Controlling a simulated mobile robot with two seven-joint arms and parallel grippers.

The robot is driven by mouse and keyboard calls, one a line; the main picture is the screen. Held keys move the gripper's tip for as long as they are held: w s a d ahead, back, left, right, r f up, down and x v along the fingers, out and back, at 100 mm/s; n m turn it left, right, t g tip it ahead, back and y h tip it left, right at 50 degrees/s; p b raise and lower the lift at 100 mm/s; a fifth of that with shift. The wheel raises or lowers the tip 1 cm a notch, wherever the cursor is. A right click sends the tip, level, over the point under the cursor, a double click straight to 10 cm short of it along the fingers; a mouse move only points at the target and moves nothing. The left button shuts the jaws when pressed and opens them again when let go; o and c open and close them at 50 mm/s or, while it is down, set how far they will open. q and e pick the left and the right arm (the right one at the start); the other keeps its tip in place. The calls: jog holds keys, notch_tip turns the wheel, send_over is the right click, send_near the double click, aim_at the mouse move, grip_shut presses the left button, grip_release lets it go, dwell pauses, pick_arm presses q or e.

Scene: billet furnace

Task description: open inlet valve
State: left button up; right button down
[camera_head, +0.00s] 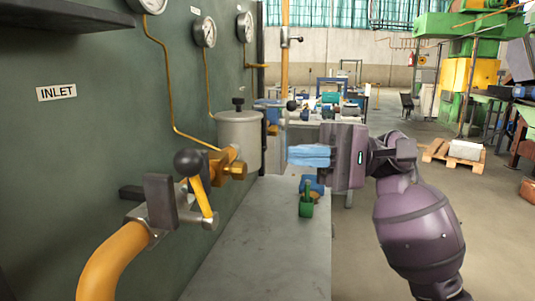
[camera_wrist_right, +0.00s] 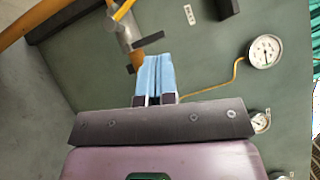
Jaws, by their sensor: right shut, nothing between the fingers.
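The inlet valve (camera_head: 165,215) is a grey metal body on a thick orange pipe (camera_head: 112,262) at the left of the head view. Its orange lever (camera_head: 201,197) has a black ball knob (camera_head: 189,163) on top and leans slightly from upright. An INLET label (camera_head: 57,92) is on the green panel above it. In the right wrist view, the valve body (camera_wrist_right: 126,32) is just beyond the fingertips; the knob is not clear there. My right gripper (camera_head: 292,155) has blue fingers, shut and empty, pointing left, apart from and to the right of the knob. My left gripper is not in view.
A grey cylindrical pot (camera_head: 239,138) stands between the valve and my right gripper, farther back. Several gauges (camera_head: 204,33) with thin yellow tubes are on the panel. A green item (camera_head: 306,203) is on the grey ledge (camera_head: 262,250).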

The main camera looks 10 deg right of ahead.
jog(key=p, duration=0.1)
send_near(200, 192)
jog(key=w+a+r, duration=0.3)
jog(key=a+r, duration=0.1)
jog(key=shift+s+a+r+p, duration=0.1)
jog(key=shift+s+a+p, duration=0.25)
jog(key=shift+s+a, duration=1.25)
jog(key=shift+d, duration=0.15)
